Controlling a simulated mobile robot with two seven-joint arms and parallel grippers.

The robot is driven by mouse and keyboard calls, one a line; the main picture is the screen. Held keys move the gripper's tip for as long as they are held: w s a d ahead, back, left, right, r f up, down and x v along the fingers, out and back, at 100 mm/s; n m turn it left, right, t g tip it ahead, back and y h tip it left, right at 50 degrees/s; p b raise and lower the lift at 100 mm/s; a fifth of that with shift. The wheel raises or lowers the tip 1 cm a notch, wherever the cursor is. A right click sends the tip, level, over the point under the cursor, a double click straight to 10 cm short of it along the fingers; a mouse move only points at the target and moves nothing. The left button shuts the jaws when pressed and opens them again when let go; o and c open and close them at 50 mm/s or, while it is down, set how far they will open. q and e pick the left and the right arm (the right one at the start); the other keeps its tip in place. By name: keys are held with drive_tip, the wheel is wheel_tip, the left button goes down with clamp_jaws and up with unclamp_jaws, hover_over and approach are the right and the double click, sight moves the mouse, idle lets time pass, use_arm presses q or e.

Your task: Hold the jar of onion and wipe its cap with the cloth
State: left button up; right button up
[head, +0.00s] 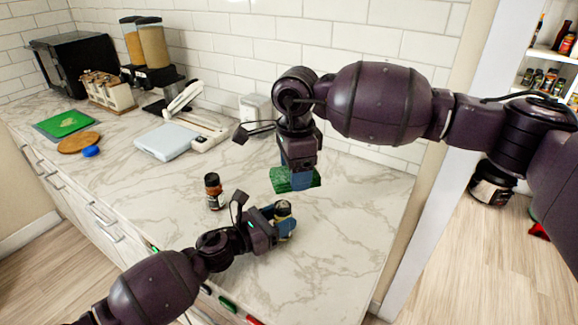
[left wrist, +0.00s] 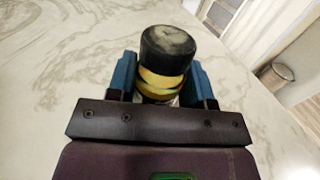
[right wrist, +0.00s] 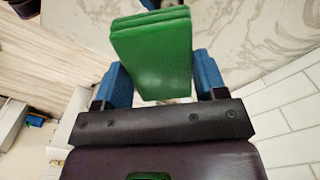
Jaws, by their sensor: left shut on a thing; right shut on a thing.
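The jar of onion (head: 283,209) stands upright near the front of the counter, and my left gripper (head: 284,222) is shut around it. In the left wrist view the jar (left wrist: 164,78) sits between the blue fingers, with a dark cap (left wrist: 168,45) that has pale smudges on top. Its lower part is hidden by my gripper. The green folded cloth (head: 284,181) is in my right gripper (head: 301,180), behind the jar in the head view and apart from it. In the right wrist view the cloth (right wrist: 155,55) is between the blue fingers.
Another dark-capped spice jar (head: 213,191) stands on the counter to the left. A pale blue slicer (head: 168,141), a wooden board (head: 79,142), a green board (head: 64,124) and cereal dispensers (head: 147,45) are farther left. The counter's right part (head: 355,200) is clear.

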drive_tip(key=f, duration=0.2)
drive_tip(key=a+f, duration=0.1)
drive_tip(key=f, duration=0.4)
drive_tip(key=shift+w+a+f, duration=0.15)
drive_tip(key=shift+w+f, duration=0.05)
drive_tip(key=shift+f, duration=0.05)
use_arm(q)
drive_tip(key=shift+a, duration=0.1)
use_arm(e)
drive_tip(key=a, duration=0.1)
drive_tip(key=w+a, duration=0.1)
drive_tip(key=a, duration=0.1)
drive_tip(key=shift+w, duration=0.1)
drive_tip(key=shift+s+d, duration=0.8)
drive_tip(key=shift+d, duration=1.25)
wheel_tip(320, 180, up, 8)
hover_over(289, 207)
drive_tip(key=d, duration=0.1)
drive_tip(key=shift+s+r, duration=0.1)
